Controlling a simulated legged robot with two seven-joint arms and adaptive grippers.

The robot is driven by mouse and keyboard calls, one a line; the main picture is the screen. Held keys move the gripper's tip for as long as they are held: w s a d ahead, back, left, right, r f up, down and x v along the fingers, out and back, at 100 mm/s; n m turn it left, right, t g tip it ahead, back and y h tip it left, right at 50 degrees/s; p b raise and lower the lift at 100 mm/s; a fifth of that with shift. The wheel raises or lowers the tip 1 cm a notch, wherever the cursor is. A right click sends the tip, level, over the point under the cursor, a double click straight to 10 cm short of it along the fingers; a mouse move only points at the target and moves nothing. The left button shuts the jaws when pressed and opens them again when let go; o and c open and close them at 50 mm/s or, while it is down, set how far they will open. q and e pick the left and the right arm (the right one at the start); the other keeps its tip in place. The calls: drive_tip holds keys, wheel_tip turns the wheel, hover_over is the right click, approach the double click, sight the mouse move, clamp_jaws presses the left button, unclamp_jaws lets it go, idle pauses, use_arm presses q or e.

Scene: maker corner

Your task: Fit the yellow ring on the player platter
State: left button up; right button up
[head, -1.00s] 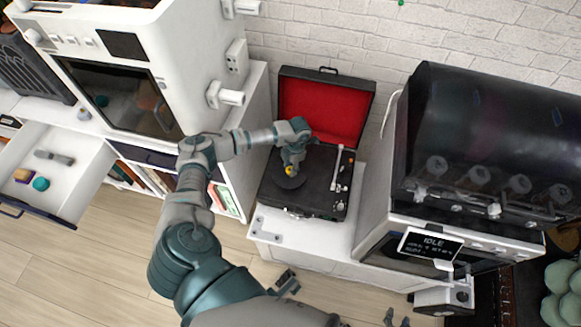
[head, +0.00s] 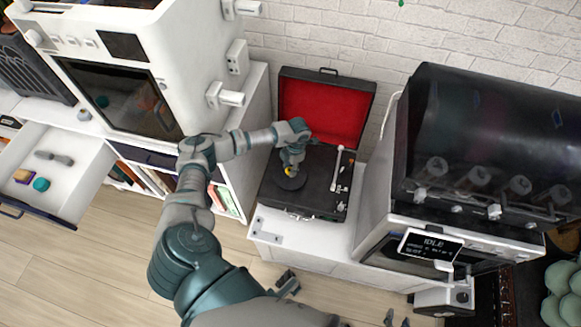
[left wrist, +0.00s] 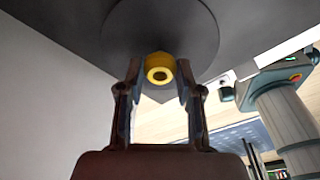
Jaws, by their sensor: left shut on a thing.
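The yellow ring (head: 289,171) is at the fingertips of my left gripper (head: 290,168), over the dark round platter (head: 292,183) of the record player (head: 318,203). In the left wrist view the yellow ring (left wrist: 160,68) sits between the two fingers of my left gripper (left wrist: 159,75), its hole facing the camera. The platter (left wrist: 122,35) is a dark disc behind it. I cannot tell whether the ring touches the platter, and the spindle is hidden. Small dark tips (head: 397,319) at the bottom edge may be my right gripper; its state is unclear.
The player's red-lined lid (head: 320,108) stands open behind the platter, and its tonearm (head: 337,165) lies to the right. A white cabinet stands left, and a machine with an IDLE screen (head: 432,244) right. An open drawer (head: 60,190) at the far left holds small items.

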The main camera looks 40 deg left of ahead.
use_arm(q)
drive_tip(key=shift+f+b, duration=0.55)
drive_tip(key=shift+f, duration=0.4)
drive_tip(key=o, duration=0.5)
drive_tip(key=shift+o, duration=0.2)
